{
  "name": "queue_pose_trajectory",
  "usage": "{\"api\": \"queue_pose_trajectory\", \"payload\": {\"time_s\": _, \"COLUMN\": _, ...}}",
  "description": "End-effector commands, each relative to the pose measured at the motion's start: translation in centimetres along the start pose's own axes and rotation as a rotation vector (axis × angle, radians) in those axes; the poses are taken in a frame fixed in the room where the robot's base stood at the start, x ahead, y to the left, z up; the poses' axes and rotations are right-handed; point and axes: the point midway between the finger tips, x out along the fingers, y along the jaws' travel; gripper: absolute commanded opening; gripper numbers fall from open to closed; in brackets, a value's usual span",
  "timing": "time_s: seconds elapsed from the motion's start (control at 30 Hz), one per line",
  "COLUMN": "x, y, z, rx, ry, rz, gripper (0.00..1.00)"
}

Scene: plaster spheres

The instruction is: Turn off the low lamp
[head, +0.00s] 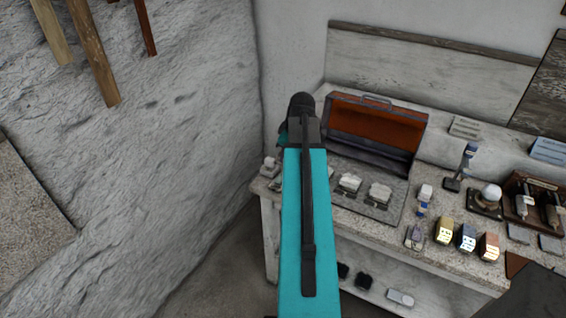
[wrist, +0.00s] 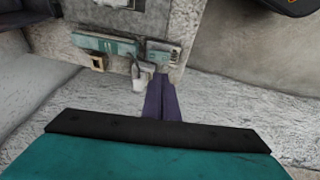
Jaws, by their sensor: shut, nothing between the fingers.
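I cannot tell for sure which thing is the low lamp. A white ball on a dark square base (head: 488,200), perhaps a lamp, stands at the right of the bench in the head view; whether it is lit is unclear. A small blue-grey stand with a bent head (head: 462,165) is just left of it. My gripper (wrist: 161,98) shows in the wrist view as two dark purple fingers closed together, with nothing between them. The fingertips are close to a small whitish piece (wrist: 141,76) beside a teal-and-grey fitting (wrist: 110,43); contact is unclear. My arm hides the gripper in the head view.
A speckled bench (head: 440,180) runs along the back wall. On it are an open case with an orange-brown lid (head: 375,125), several small coloured blocks (head: 466,236) and a tool rack (head: 535,203). Rough stone wall (head: 150,170) fills the left.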

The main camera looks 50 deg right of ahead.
Motion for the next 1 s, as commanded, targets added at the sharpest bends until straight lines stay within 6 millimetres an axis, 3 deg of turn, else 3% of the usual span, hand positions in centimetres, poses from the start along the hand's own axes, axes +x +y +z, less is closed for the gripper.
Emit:
{"api": "queue_pose_trajectory", "payload": {"time_s": 0.4, "x": -2.8, "y": -0.5, "z": 0.0, "rx": -0.001, "ry": 0.0, "rz": 0.0, "gripper": 0.0}}
{"api": "queue_pose_trajectory", "payload": {"time_s": 1.0, "x": -3.0, "y": -0.6, "z": -0.1, "rx": -0.003, "ry": 0.0, "rz": -0.001, "gripper": 0.0}}
